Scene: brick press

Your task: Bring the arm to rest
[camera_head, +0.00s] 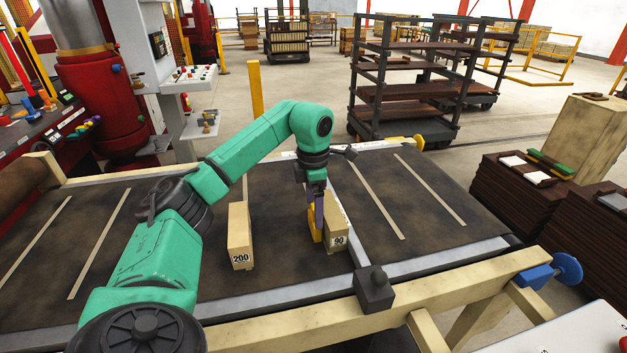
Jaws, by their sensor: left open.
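My left arm is green and comes in from the lower left over the dark table (440,225). My left gripper (317,232) points down with its yellow and purple fingers close beside the left side of the block marked 90 (336,222). It is open, and I cannot tell whether a finger touches the block. The block marked 90 stands upright on the table. A second wooden block marked 200 (239,237) stands upright to its left, apart from the gripper. My right gripper does not show.
A dark knob block (374,289) sits at the table's front rail. A red press (100,95) and a white control panel (190,77) stand behind at the left. Brick stacks (520,190) stand at the right, and a shelf cart (405,95) behind. The table's right part is clear.

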